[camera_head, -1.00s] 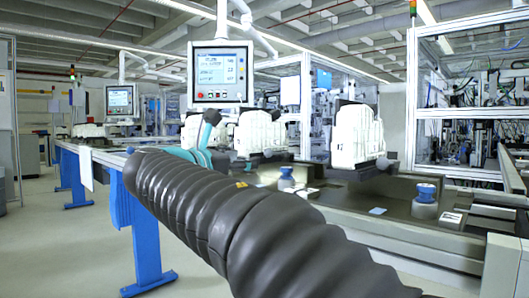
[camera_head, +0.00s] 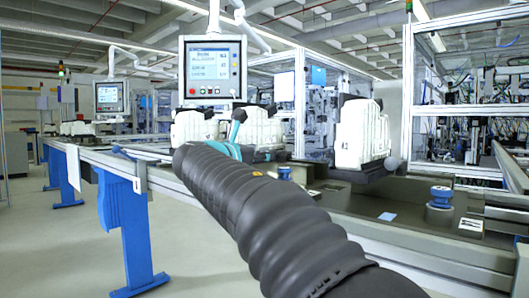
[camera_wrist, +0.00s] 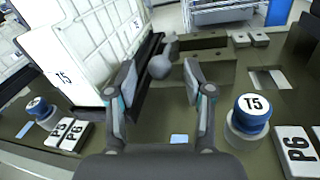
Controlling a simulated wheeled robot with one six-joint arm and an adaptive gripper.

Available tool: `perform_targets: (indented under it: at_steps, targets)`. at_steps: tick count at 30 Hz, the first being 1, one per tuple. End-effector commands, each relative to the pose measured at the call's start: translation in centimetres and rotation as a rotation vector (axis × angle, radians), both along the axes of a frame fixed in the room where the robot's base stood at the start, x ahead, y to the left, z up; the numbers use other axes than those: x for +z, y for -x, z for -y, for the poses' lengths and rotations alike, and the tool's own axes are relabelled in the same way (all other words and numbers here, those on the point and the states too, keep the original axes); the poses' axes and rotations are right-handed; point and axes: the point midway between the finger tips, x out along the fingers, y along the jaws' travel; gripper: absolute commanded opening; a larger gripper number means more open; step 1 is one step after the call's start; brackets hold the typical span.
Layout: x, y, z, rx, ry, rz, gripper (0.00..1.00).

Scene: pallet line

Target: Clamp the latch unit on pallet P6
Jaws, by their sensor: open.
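In the wrist view a white ribbed unit (camera_wrist: 80,45) marked T5 stands in a dark holder at the left. A grey ball knob (camera_wrist: 160,66) sticks out beside the holder. My gripper (camera_wrist: 158,82) is open and empty, its fingertips apart with the ball visible between them, farther off.
A raised dark block (camera_wrist: 208,68) stands beyond the fingers. In the head view, a screen (camera_head: 212,68) hangs over the line and more white units stand behind my arm.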

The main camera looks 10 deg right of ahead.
Motion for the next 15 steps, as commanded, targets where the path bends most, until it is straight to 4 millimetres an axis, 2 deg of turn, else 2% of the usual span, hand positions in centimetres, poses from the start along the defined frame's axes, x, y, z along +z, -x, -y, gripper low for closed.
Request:
perform_targets:
  at_steps: [6,15]
  targets:
    - [0.0,-1.7,1.6,0.0,0.001,0.001,0.52]
    - [0.0,-2.1,1.9,0.001,0.0,0.0,0.52]
